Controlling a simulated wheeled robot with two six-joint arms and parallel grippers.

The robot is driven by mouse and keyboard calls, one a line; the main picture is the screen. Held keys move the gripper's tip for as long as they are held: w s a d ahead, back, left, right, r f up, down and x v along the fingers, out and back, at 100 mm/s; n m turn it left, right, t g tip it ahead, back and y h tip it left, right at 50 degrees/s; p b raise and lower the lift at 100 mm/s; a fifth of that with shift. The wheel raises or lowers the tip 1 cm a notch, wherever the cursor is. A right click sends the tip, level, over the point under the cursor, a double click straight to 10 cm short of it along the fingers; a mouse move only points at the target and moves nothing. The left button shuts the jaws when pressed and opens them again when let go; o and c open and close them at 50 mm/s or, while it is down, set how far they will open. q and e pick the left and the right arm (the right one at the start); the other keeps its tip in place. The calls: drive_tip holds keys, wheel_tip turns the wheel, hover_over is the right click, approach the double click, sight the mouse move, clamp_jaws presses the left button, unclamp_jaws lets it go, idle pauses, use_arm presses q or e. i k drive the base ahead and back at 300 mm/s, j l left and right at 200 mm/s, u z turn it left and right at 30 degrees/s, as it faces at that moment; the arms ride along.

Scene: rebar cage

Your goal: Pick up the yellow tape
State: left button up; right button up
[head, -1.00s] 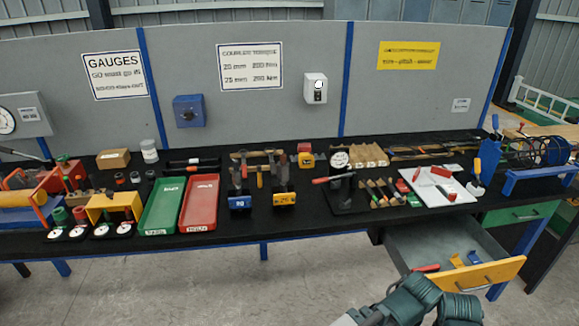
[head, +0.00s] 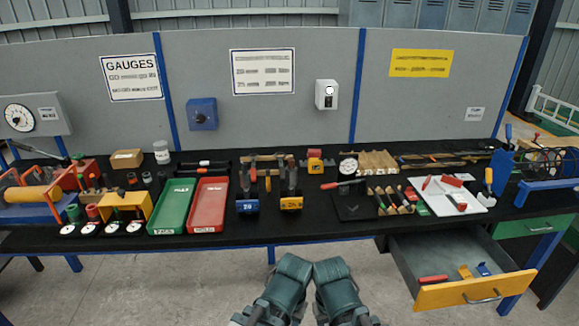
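I cannot tell for sure which thing is the yellow tape. A small yellow item (head: 465,272) lies in the open drawer (head: 408,272) at the lower right, between a red item and a blue one. A yellow block-like item (head: 315,166) with a red top stands at the back middle of the black bench. My two teal arm parts show at the bottom centre, side by side and in front of the bench. No gripper fingers can be made out on either arm.
The black bench (head: 345,228) is crowded. It holds a green tray (head: 172,206), a red tray (head: 208,205), a white board (head: 464,203) and several tools. The drawer's yellow front (head: 440,294) juts out towards me. The floor before the bench is clear.

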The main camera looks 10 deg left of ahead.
sight(316, 165)
drive_tip(key=j+z, duration=0.2)
drive_tip(key=z, duration=0.25)
drive_tip(key=j+z, duration=0.25)
drive_tip(key=z, duration=0.2)
drive_tip(key=j+z, duration=0.25)
drive_tip(key=z, duration=0.25)
drive_tip(key=k+j+z, duration=0.1)
drive_tip(key=j, duration=0.3)
drive_tip(key=k+j+z, duration=0.15)
drive_tip(key=j, duration=0.25)
drive_tip(key=j+z, duration=0.1)
drive_tip(key=j, duration=0.3)
drive_tip(key=k+j+z, duration=0.1)
drive_tip(key=j, duration=0.25)
drive_tip(key=k, duration=0.1)
